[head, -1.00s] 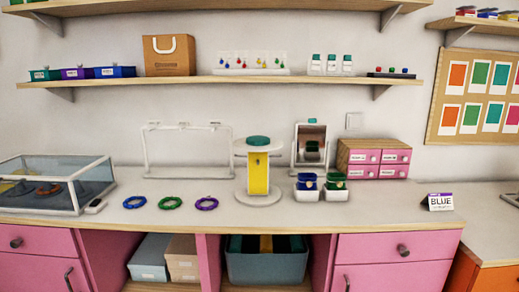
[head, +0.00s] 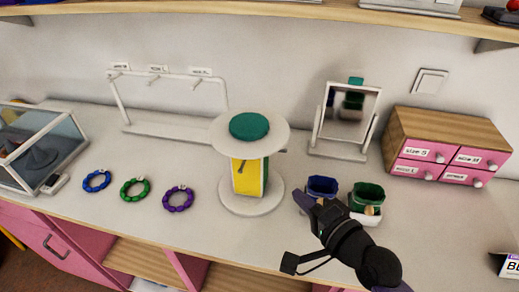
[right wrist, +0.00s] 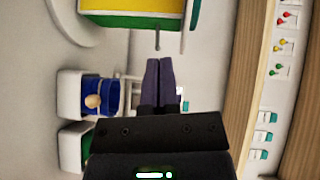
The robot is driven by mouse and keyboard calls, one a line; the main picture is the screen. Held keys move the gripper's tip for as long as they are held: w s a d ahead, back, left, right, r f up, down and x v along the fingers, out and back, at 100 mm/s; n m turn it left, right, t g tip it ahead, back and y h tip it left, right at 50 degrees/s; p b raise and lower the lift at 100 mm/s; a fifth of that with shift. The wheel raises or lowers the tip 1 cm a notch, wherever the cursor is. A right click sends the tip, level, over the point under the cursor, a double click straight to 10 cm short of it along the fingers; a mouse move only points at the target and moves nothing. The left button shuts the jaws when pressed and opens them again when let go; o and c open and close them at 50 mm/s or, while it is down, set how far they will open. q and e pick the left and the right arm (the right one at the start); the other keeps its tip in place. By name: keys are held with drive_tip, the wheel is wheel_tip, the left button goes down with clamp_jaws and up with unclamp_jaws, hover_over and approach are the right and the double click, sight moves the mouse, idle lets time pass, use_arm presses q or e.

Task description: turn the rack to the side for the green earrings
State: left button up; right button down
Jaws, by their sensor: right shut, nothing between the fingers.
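The rack (head: 246,178) is a round white stand with a white top plate, a green pad (head: 249,126) and an upright block between plate and base. A yellow face of the block shows at the front, with green beside it at the right. A small dark peg sticks out of the block. The rack also shows in the right wrist view (right wrist: 130,8). My right gripper (head: 304,200) is shut and empty, right of the rack's base and apart from it; its fingers also show in the right wrist view (right wrist: 160,68). Green earrings (right wrist: 277,69) hang on a card on the shelf.
White boxes with a blue holder (head: 322,187) and a green holder (head: 367,197) stand close to my right gripper. A mirror (head: 346,120) and a drawer unit (head: 450,145) stand behind. Blue, green and purple bracelets (head: 178,199) lie left of the rack.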

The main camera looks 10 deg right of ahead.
sight(250, 158)
use_arm(q)
drive_tip(key=shift+s+a+f+b, duration=0.15)
drive_tip(key=shift+a+f+b, duration=0.05)
drive_tip(key=shift+f+b, duration=0.25)
drive_tip(key=shift+s+a+f+b, duration=0.15)
drive_tip(key=shift+f+b, duration=0.2)
drive_tip(key=shift+f, duration=0.05)
use_arm(e)
drive_tip(key=w+a+f, duration=0.2)
drive_tip(key=w+a, duration=0.6)
drive_tip(key=w, duration=0.1)
drive_tip(key=shift+w+a, duration=0.15)
drive_tip(key=shift+a, duration=0.1)
use_arm(q)
drive_tip(key=shift+d, duration=0.15)
drive_tip(key=shift+r, duration=0.1)
use_arm(e)
drive_tip(key=shift+d, duration=0.1)
